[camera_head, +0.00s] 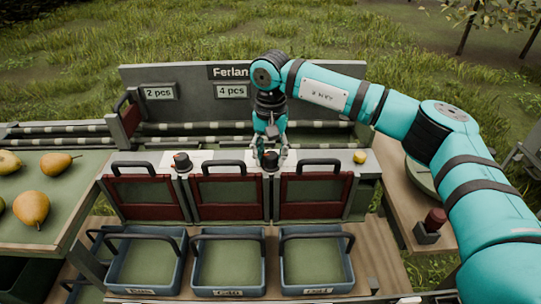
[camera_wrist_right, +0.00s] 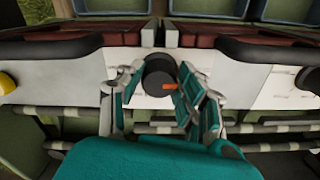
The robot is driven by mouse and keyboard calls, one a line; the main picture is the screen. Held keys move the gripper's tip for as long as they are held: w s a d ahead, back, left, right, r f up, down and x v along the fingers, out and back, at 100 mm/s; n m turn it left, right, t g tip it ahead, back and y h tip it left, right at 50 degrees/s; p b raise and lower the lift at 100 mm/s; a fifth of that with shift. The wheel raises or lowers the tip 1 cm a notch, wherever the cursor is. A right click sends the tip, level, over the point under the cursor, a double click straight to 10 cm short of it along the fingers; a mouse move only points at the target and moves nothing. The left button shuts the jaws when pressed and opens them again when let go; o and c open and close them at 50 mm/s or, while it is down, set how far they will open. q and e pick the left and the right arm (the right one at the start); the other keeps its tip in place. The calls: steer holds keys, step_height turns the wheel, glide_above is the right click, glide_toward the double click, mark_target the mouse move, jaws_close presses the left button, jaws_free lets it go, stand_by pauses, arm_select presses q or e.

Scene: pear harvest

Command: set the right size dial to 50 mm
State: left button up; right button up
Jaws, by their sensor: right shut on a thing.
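The right size dial (camera_head: 270,160) is a dark round knob on a white plate, on the ledge between the middle and right red-framed flaps. My right gripper (camera_head: 270,152) reaches down to it from above and is shut on it. The scale marks are too small to read. The left size dial (camera_head: 182,161) stands free on the same ledge. My left gripper is not in view.
A yellow knob (camera_head: 360,157) is at the ledge's right end. Black handles (camera_head: 223,167) rise near the dials. Blue crates (camera_head: 228,288) stand in front below. Several pears (camera_head: 31,209) lie on the left table. A board with "2 pcs" and "4 pcs" signs (camera_head: 232,91) stands behind.

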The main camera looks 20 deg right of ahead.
mark_target(271, 156)
steer(key=shift+w+r, duration=0.1)
steer(key=shift+r, duration=0.1)
stand_by(0.3)
steer(key=o, duration=1.1)
steer(key=shift+f, duration=0.1)
steer(key=shift+o, duration=0.2)
step_height(271, 156, up, 12)
steer(key=shift+f, duration=0.1)
